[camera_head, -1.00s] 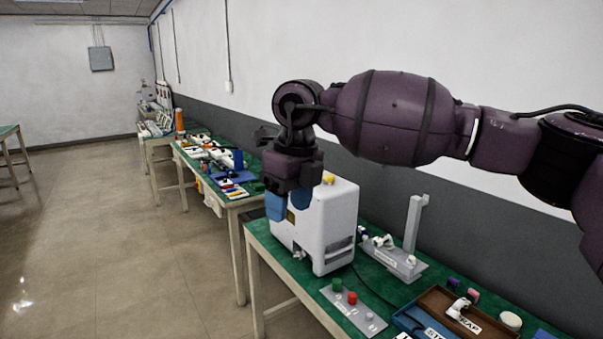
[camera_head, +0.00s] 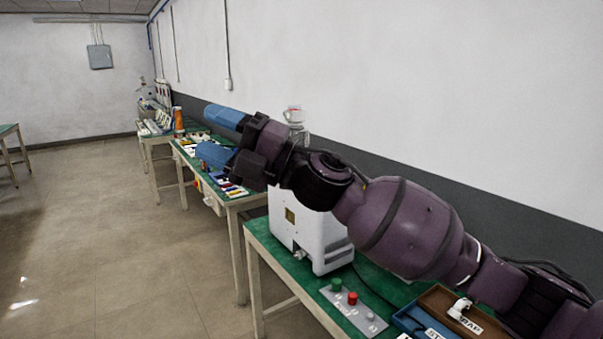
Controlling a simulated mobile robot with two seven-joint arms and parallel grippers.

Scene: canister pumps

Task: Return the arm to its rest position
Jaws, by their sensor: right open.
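My right arm (camera_head: 405,225) reaches in from the right edge, purple and black, above the green-topped table. My right gripper (camera_head: 218,136) is at its far end, pointing left, with its two blue fingers apart and nothing between them. It is up in the air, left of and above the white machine (camera_head: 305,235). The arm hides the top of that machine and part of the table behind it. My left gripper is not in view.
A grey control panel (camera_head: 362,317) with green and red buttons sits at the table's front. A brown tray (camera_head: 437,295) and a blue tray (camera_head: 408,318) lie to its right. A second table (camera_head: 243,202) with several parts stands behind. The floor (camera_head: 110,240) at left is clear.

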